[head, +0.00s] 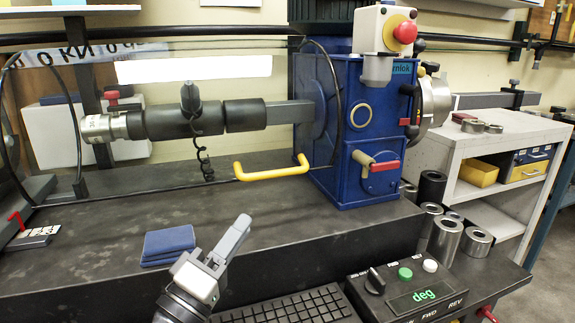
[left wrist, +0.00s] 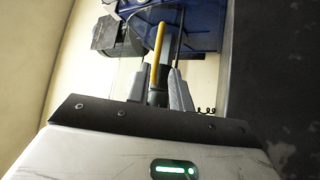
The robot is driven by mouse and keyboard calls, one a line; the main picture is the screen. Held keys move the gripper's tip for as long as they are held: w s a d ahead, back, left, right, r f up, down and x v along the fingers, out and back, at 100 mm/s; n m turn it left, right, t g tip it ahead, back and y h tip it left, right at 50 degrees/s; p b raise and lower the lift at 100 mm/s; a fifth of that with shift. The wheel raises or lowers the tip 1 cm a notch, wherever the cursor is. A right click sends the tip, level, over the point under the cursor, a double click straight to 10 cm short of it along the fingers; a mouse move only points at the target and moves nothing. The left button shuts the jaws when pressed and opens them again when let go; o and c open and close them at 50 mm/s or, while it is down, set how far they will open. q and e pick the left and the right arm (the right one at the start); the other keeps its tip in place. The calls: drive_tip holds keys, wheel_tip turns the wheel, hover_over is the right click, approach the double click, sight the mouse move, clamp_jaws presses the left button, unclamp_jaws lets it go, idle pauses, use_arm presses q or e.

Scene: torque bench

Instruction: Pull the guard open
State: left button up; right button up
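The guard is a clear cover with black hoop rims (head: 337,82), standing over the bench in the head view and looking closed over the shaft. Its yellow handle (head: 271,173) sits on the lower front edge. My left gripper (head: 240,224) is below and left of the handle in the head view, apart from it, pointing up toward it. In the left wrist view the handle (left wrist: 157,55) lines up between the two spread fingers of my left gripper (left wrist: 158,78), beyond their tips. The left gripper is open and empty. My right gripper is not in view.
Behind the guard is a dark tool (head: 188,120) on a shaft, joined to a blue gearbox (head: 345,130). A blue pad (head: 169,242) lies on the dark bench. A control box (head: 408,287) and keyboard (head: 287,308) are in front. The bench below the handle is clear.

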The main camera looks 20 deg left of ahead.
sight(280, 176)
use_arm(q)
drive_tip(key=p+x, duration=0.4)
drive_tip(key=x, duration=0.9)
drive_tip(key=shift+w+d+r, duration=0.15)
drive_tip(key=shift+w, duration=0.2)
clamp_jaws()
